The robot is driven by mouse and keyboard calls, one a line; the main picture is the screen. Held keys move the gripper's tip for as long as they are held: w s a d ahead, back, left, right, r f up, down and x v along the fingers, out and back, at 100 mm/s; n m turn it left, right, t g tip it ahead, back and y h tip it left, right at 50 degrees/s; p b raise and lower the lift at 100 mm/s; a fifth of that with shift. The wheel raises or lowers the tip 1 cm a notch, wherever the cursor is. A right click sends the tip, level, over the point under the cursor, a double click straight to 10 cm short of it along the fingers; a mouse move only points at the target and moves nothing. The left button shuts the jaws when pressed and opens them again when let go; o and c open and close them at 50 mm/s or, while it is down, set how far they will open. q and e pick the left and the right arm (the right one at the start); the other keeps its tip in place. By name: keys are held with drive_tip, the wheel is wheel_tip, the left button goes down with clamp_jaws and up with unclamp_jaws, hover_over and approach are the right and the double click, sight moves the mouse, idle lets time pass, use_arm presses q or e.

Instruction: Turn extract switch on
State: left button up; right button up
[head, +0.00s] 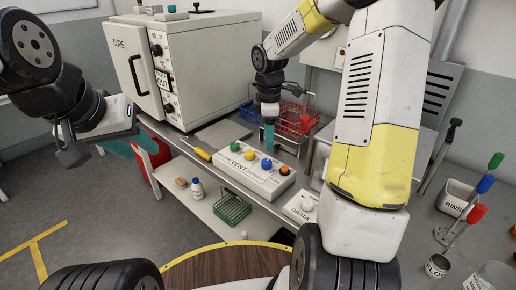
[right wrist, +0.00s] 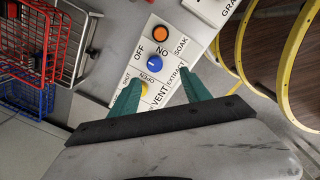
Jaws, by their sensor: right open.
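The switch panel (head: 250,175) lies on the bench and carries a green, a yellow, a blue and an orange knob. The blue knob (head: 266,164) is the one beside the EXTRACT label; it also shows in the right wrist view (right wrist: 154,60), its pointer line between the OFF and ON markings. My right gripper (head: 268,135) is open and empty above the panel. In the right wrist view its teal fingertips (right wrist: 158,78) are apart, just short of the blue knob. One finger partly hides the yellow knob (right wrist: 143,89). My left gripper (head: 118,148) is at the left, away from the panel; its opening is unclear.
The orange knob (right wrist: 162,34) is close beside the blue one. Red and blue wire baskets (head: 298,117) stand behind the panel. A yellow screwdriver (head: 197,150) lies left of it. A white GRADE box (head: 300,208) is at its right. The CURE oven (head: 205,65) stands at the back left.

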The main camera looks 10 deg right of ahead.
sight(267, 161)
drive_tip(key=shift+n+g, duration=0.3)
drive_tip(key=shift+n, duration=0.5)
drive_tip(key=f, duration=0.1)
drive_tip(key=w+f, duration=0.2)
drive_tip(key=shift+f, duration=0.4)
wheel_tip(267, 161, down, 7)
drive_tip(key=shift+f, duration=0.2)
clamp_jaws()
